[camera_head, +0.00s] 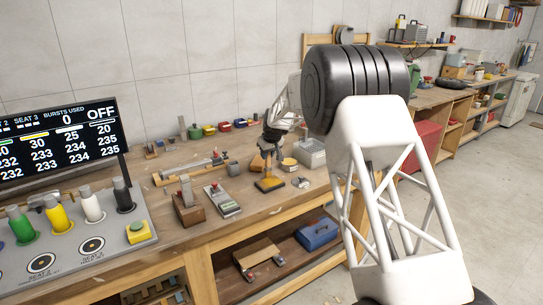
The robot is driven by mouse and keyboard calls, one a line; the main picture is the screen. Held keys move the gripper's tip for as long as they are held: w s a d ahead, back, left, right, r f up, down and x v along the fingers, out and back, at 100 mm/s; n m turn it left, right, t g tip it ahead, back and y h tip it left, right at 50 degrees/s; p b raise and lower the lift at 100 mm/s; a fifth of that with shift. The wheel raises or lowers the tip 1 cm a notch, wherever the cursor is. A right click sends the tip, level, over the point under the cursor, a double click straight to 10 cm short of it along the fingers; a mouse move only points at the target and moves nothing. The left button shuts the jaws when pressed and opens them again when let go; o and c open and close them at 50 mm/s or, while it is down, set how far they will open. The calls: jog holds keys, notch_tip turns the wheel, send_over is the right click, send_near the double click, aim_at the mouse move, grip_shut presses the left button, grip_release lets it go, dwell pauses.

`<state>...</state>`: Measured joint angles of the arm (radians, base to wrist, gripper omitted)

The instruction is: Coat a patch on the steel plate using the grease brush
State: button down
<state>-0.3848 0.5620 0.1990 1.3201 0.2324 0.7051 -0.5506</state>
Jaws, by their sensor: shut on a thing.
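My gripper (271,146) is in the middle of the bench, pointing down and shut on a slim upright thing that looks like the grease brush (267,166). The lower end of the brush is over or on a small flat piece with a yellow top (269,185), which may be the steel plate with grease on it. I cannot tell whether they touch. A low round tin (289,164) with yellowish contents stands just right of the gripper. The brush is small and partly hidden by the fingers.
A grey box (312,153) stands right of the tin. A control panel (75,235) and a display (60,140) fill the far left. Bare wood (235,230) lies along the front edge.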

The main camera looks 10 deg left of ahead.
jog(key=shift+s+d+f, duration=0.2)
jog(key=shift+s+d, duration=0.5)
jog(key=shift+s, duration=0.15)
jog(key=shift+s+d, duration=0.5)
jog(key=shift+s, duration=2.9)
jog(key=shift+w+a, duration=2.6)
jog(key=shift+a, duration=0.1)
notch_tip(320, 180, up, 8)
jog(key=shift+r, duration=0.15)
